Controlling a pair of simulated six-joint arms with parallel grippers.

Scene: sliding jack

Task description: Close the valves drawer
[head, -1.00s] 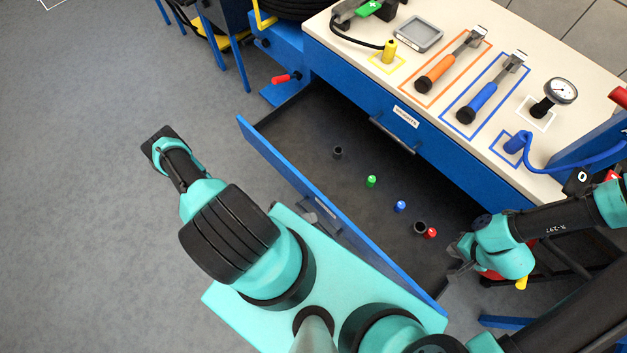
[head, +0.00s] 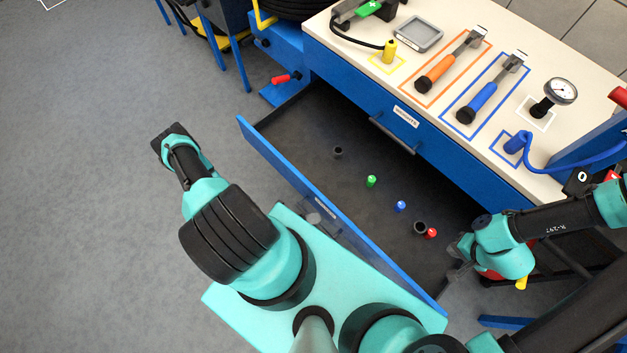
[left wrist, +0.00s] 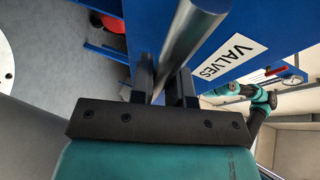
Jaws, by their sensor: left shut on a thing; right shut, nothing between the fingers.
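The valves drawer (head: 300,185) is pulled out from the blue workbench, with its front panel standing well clear of the bench. In the left wrist view its front carries a VALVES label (left wrist: 229,55) and a grey bar handle (left wrist: 190,35). My left gripper (left wrist: 165,88) is shut on this handle, one finger on each side of the bar. In the head view that gripper is largely hidden by my own body. My right gripper (head: 459,262) is shut and empty near the drawer's right end.
Several small parts lie in the drawer, among them a green one (head: 371,181), a blue one (head: 400,206) and a red one (head: 431,233). Above it is a closed drawer with a handle (head: 392,134). Tools lie on the benchtop (head: 480,60). Floor on the left is free.

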